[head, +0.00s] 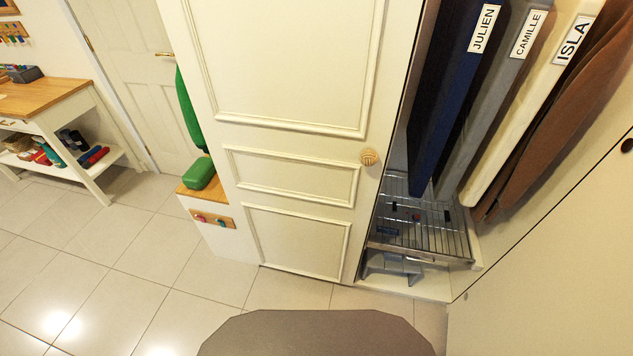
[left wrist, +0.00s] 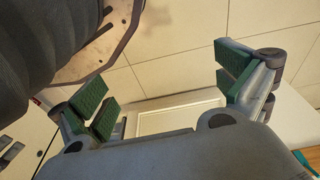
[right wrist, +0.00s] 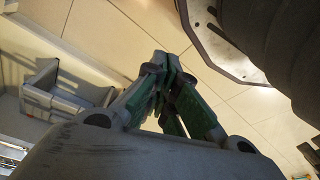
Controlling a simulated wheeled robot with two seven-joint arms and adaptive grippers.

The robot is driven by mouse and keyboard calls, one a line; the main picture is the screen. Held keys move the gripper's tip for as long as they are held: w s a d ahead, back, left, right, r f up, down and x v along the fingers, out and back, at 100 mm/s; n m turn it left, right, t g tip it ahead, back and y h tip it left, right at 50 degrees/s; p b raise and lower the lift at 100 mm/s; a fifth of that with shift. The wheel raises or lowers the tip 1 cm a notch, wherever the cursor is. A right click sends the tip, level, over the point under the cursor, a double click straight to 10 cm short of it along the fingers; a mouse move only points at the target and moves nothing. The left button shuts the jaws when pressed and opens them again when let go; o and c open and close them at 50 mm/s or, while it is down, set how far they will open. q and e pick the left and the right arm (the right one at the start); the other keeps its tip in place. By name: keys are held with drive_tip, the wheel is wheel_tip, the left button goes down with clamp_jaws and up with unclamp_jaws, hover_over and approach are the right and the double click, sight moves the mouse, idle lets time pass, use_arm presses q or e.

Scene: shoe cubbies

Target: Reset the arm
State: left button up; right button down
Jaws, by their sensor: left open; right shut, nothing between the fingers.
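Neither gripper shows in the head view. In the left wrist view my left gripper (left wrist: 165,88) is open, its green-padded fingers wide apart with nothing between them. Tiled floor and a pale panelled surface lie behind it. In the right wrist view my right gripper (right wrist: 168,65) is shut, its green-padded fingers together at the tips and empty. It hangs over the tiled floor, to the right of a grey step-like object (right wrist: 65,90). A dark rounded part of my own body fills a top corner of each wrist view.
A cream panelled door (head: 290,120) with a knob (head: 369,157) stands ahead. To its right, garments labelled Julien, Camille and Isla hang above a wire rack (head: 420,220). A wooden-topped table (head: 50,98) stands at left. The tiled floor (head: 110,270) at front left is clear.

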use_arm(q)
drive_tip(key=s+a+p, duration=0.3)
drive_tip(key=s+p, duration=0.5)
drive_tip(key=s, duration=0.1)
drive_tip(key=s+a+r+g+p, duration=0.1)
drive_tip(key=s+a+p, duration=0.2)
drive_tip(key=s+p, duration=0.6)
drive_tip(key=shift+s+a+r+y, duration=0.15)
drive_tip(key=shift+s+r+y, duration=0.1)
drive_tip(key=shift+s+y, duration=0.15)
use_arm(e)
drive_tip(key=s+d, duration=0.3)
drive_tip(key=s, duration=0.6)
drive_tip(key=s+d+r+g, duration=0.1)
drive_tip(key=s+d, duration=0.2)
drive_tip(key=s, duration=0.6)
drive_tip(key=shift+s+d+r+h, duration=0.15)
drive_tip(key=shift+s+r+h, duration=0.1)
drive_tip(key=shift+s+h, duration=0.15)
